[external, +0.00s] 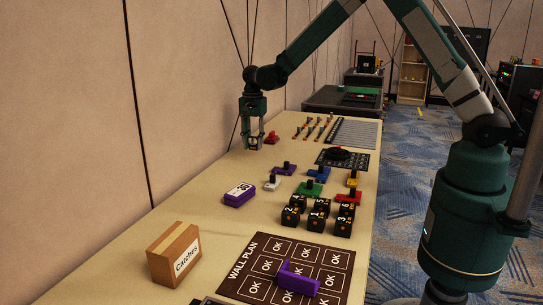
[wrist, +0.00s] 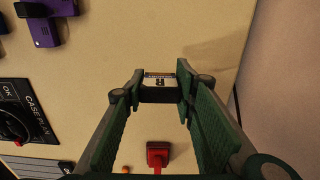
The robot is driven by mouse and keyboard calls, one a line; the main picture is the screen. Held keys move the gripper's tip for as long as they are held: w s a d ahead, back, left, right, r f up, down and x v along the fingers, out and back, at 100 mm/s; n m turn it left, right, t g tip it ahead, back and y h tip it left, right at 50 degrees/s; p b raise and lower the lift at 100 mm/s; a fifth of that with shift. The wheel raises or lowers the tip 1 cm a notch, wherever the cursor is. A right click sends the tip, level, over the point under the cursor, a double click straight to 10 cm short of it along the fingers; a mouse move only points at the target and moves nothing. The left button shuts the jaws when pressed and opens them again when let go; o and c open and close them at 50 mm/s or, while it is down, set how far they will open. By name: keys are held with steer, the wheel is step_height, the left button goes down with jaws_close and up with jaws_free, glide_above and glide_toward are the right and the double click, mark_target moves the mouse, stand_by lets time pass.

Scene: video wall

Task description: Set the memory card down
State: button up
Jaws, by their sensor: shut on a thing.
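The memory card (wrist: 159,88) shows in the wrist view as a small pale piece with dark printing, held between my fingertips. My gripper (wrist: 161,82) is shut on it, with the fingers a card's width apart. In the external view my gripper (external: 253,142) points down over the far-left part of the table, near the wall. The card is too small there to make out. Bare table lies below the fingertips in the wrist view; I cannot tell whether the card touches it.
A red piece (wrist: 158,154) lies near my gripper. A purple block (external: 239,194), coloured handled pieces (external: 310,188), black numbered cubes (external: 318,213), a Wall Plan board (external: 240,285) and a Catches box (external: 173,254) stand nearer the camera. The table's left strip is mostly clear.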

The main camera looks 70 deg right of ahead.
mark_target(254, 145)
steer(key=shift+f+b, duration=0.35)
steer(key=shift+f, duration=1.5)
steer(key=shift+f, duration=0.2)
steer(key=o, duration=0.8)
steer(key=shift+r, duration=0.2)
step_height(254, 145, up, 12)
steer(key=shift+r+p, duration=0.1)
steer(key=shift+p, duration=0.95)
